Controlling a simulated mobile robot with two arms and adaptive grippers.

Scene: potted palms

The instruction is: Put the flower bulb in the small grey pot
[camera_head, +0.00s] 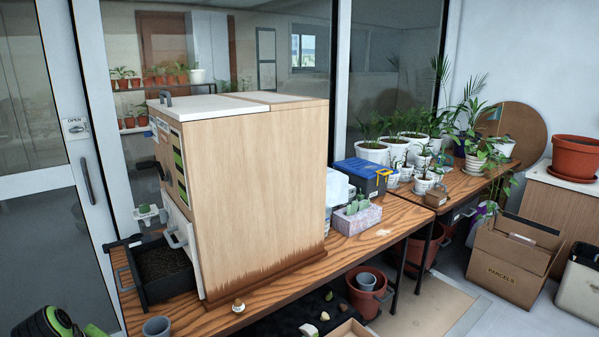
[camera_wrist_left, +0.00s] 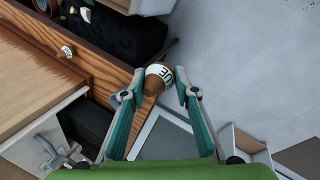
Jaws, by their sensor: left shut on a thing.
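In the left wrist view my left gripper (camera_wrist_left: 159,90) is shut on a brown flower bulb (camera_wrist_left: 153,86) with a white band; the visible letters look like "UE". Beyond it is a grey floor. In the head view only green and dark parts of my left arm show at the bottom left; the held bulb is out of that view. A small grey pot (camera_head: 157,327) stands at the table's near edge, cut by the frame bottom. A second banded bulb (camera_head: 238,306) sits on the table by the cabinet; it also shows in the left wrist view (camera_wrist_left: 66,52).
A wooden cabinet (camera_head: 255,190) fills the middle of the wooden table (camera_head: 362,243). A dark soil-filled drawer (camera_head: 168,290) juts out at its left. Another grey pot (camera_head: 366,281) sits inside a terracotta pot (camera_head: 369,299) below. Potted plants crowd the back right.

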